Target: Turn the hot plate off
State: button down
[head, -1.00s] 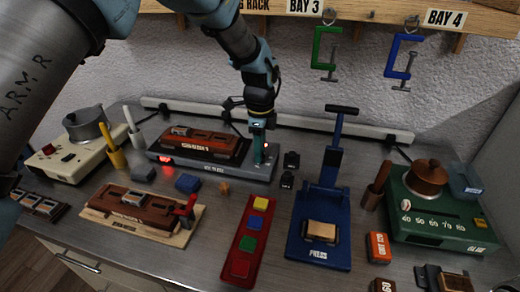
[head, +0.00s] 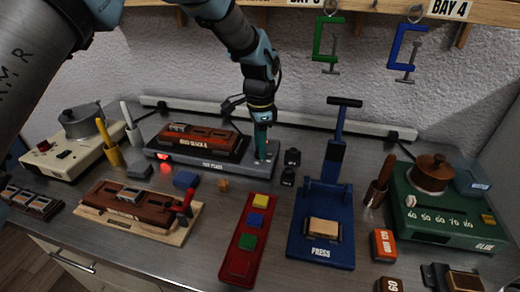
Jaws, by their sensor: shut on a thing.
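The hot plate (head: 190,160) is a long, low dark grey base at the back middle of the bench, with lettering on its front edge too small to read surely. A red light glows at its left end. A brown piano-action piece (head: 197,136) lies on top of it. My gripper (head: 262,154) points down at the right end of the base. Its teal fingers are shut on a small control there, which they mostly hide.
Two small black pieces (head: 290,167) stand just right of my gripper. A blue press (head: 325,215) with a tall lever is farther right, beside a green glue pot unit (head: 440,215). A red tray (head: 243,255) with coloured blocks lies in front. A beige unit (head: 72,145) stands left.

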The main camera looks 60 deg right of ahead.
jog(key=n+b, duration=0.1)
jog(key=n, duration=0.3)
jog(key=shift+n, duration=0.3)
jog(key=n+b, duration=0.1)
jog(key=n, duration=0.2)
jog(key=shift+n, duration=0.4)
jog(key=n, duration=0.3)
jog(key=shift+n+b, duration=0.3)
jog(key=shift+b, duration=0.1)
jog(key=n, duration=0.3)
jog(key=shift+n, duration=0.3)
jog(key=n, duration=0.3)
jog(key=shift+n, duration=0.3)
jog(key=n, duration=0.3)
jog(key=shift+n, duration=0.3)
jog(key=n, duration=0.3)
jog(key=shift+n+p, duration=0.3)
jog(key=shift+p, duration=0.1)
jog(key=shift+n+p, duration=0.4)
jog(key=shift+n, duration=1.4)
